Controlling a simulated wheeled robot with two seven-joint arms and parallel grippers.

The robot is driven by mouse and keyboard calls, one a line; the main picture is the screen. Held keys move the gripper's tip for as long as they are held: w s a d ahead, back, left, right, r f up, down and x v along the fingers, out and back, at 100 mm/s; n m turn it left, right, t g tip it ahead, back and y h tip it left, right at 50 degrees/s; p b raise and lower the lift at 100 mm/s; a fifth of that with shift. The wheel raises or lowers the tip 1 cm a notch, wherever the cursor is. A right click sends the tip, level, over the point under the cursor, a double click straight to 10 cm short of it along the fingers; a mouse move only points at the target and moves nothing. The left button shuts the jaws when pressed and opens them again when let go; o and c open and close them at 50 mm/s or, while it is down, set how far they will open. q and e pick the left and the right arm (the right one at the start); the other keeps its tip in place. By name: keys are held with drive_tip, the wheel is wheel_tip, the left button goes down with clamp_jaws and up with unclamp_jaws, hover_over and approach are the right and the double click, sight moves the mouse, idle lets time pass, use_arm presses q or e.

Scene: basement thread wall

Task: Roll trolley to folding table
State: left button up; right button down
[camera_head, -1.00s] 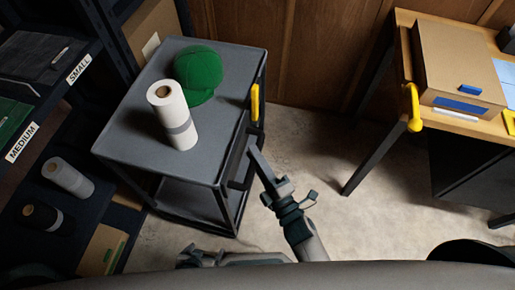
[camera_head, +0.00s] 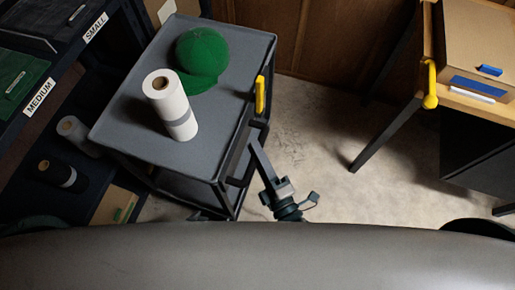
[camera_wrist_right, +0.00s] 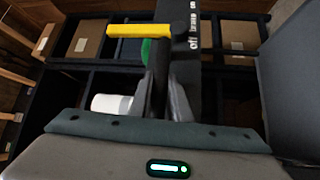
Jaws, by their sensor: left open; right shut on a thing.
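The grey two-tier trolley (camera_head: 130,118) stands left of centre in the head view, with a green cap (camera_head: 202,52) and a white roll (camera_head: 172,112) on its top. My right gripper (camera_head: 258,158) is shut on the trolley's dark handle (camera_wrist_right: 158,85), which shows between the fingers in the wrist view. A yellow lever (camera_head: 260,96) is above it on the handle side. The folding table (camera_head: 428,20) is at the right, apart from the trolley. My left gripper (camera_head: 205,214) is mostly hidden behind my body at the bottom; only a sliver shows.
Dark shelving with a MEDIUM label (camera_head: 39,96) stands close along the trolley's left side. Bare concrete floor (camera_head: 310,130) lies between trolley and table.

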drive_tip(key=shift+f, duration=0.1)
drive_tip(key=c, duration=1.8)
unclamp_jaws()
drive_tip(key=shift+o, duration=0.8)
use_arm(q)
drive_tip(key=shift+s, duration=0.1)
drive_tip(key=shift+f, duration=0.1)
use_arm(e)
drive_tip(key=shift+s+d, duration=0.1)
drive_tip(key=shift+s, duration=0.05)
use_arm(q)
drive_tip(key=shift+s+a+f+g+y+b, duration=0.2)
drive_tip(key=shift+s+a+f+g+b, duration=0.3)
drive_tip(key=shift+s+a+g+b, duration=0.3)
drive_tip(key=shift+s+a+f+g+y+b, duration=0.2)
drive_tip(key=shift+s+a+f+g+b, duration=0.3)
drive_tip(key=shift+s+a+b, duration=0.35)
use_arm(e)
drive_tip(key=v, duration=1.7)
use_arm(q)
drive_tip(key=shift+w, duration=0.15)
use_arm(e)
drive_tip(key=shift+s, duration=0.1)
